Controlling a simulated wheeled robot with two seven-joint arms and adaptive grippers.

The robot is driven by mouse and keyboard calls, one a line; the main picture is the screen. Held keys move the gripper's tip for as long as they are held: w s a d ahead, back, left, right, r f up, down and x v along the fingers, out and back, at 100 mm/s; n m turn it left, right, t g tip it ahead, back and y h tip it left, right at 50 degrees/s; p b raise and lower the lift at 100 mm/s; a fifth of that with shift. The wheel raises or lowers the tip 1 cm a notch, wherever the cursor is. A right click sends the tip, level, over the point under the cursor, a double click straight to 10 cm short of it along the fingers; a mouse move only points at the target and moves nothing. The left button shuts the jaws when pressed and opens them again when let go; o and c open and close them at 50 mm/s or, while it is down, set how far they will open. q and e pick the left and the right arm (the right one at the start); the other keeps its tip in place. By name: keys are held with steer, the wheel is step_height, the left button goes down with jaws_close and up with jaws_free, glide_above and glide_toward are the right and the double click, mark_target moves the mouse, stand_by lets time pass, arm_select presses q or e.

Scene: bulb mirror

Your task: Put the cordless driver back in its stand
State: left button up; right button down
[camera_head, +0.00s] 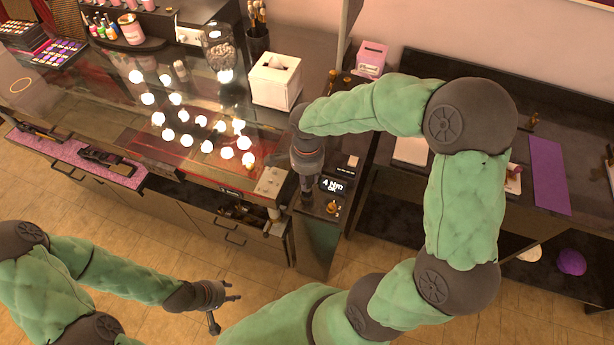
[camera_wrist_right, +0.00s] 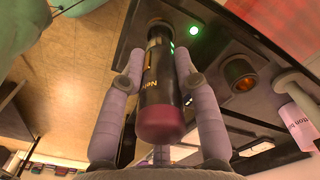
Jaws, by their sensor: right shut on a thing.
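The cordless driver (camera_wrist_right: 162,90) is a black cylinder with a dark red end and yellow lettering. My right gripper (camera_wrist_right: 160,82) has its fingers around the driver on both sides. The driver's far end meets a round dark opening in the dark panel of the stand (camera_wrist_right: 215,55); how deep it sits cannot be told. A green light glows beside it. In the head view my right gripper (camera_head: 306,178) points down at the stand beside a lit display (camera_head: 333,185) reading "4 Nm OK", and hides most of the driver. My left gripper (camera_head: 223,300) is open and empty above the floor.
A white tissue box (camera_head: 275,80) stands just behind my right gripper. Several lit bulbs (camera_head: 185,115) show left on the glassy counter. A brass fitting (camera_head: 332,207) is near the display. A dark shelf unit with a purple mat (camera_head: 549,175) is at right. Open floor lies in front.

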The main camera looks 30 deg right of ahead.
steer(key=shift+f, duration=0.4)
steer(key=c, duration=0.8)
jaws_free()
steer(key=shift+c, duration=0.2)
step_height(320, 180, up, 12)
steer(key=shift+r, duration=0.1)
